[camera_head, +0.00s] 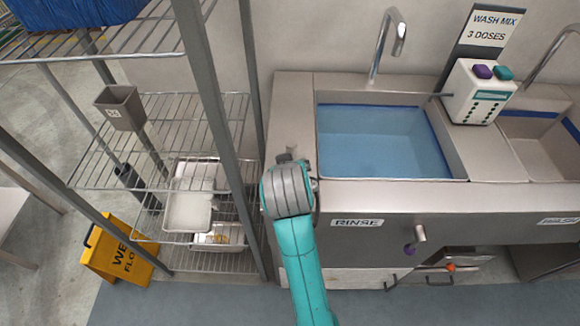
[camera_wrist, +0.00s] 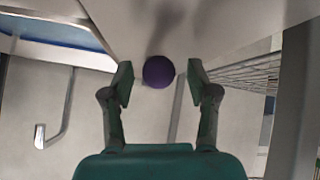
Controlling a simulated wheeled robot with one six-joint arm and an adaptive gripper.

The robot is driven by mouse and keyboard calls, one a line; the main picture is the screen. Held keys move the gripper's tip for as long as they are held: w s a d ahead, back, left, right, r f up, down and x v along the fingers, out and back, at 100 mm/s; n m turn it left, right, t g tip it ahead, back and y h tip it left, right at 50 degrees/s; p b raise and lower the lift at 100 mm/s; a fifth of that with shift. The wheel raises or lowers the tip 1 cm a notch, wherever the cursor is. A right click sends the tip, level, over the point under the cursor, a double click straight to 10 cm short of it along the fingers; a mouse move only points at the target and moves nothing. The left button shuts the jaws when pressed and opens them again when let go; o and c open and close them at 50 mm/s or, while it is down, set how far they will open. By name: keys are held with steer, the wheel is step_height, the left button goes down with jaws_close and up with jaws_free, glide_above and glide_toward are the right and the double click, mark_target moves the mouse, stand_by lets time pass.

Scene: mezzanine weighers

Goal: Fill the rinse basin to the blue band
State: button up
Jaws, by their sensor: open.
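The rinse basin (camera_head: 465,165), labelled RINSE, holds blue water (camera_head: 375,145). A dark blue band (camera_head: 435,140) runs along its back and right walls. The water surface lies close to the band; whether it touches cannot be told. The tap (camera_head: 397,40) stands behind the basin, with no visible stream. My gripper (camera_head: 290,155) is over the counter left of the basin. In the wrist view my gripper (camera_wrist: 160,85) is open, with a round purple knob (camera_wrist: 158,72) between the fingertips and gaps on both sides. My arm hides this knob in the head view.
A dispenser (camera_head: 480,90) with purple and green buttons stands right of the basin, below a WASH MIX 3 DOSES sign (camera_head: 490,27).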

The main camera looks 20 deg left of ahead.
steer(key=v, duration=1.2)
steer(key=shift+f, duration=0.1)
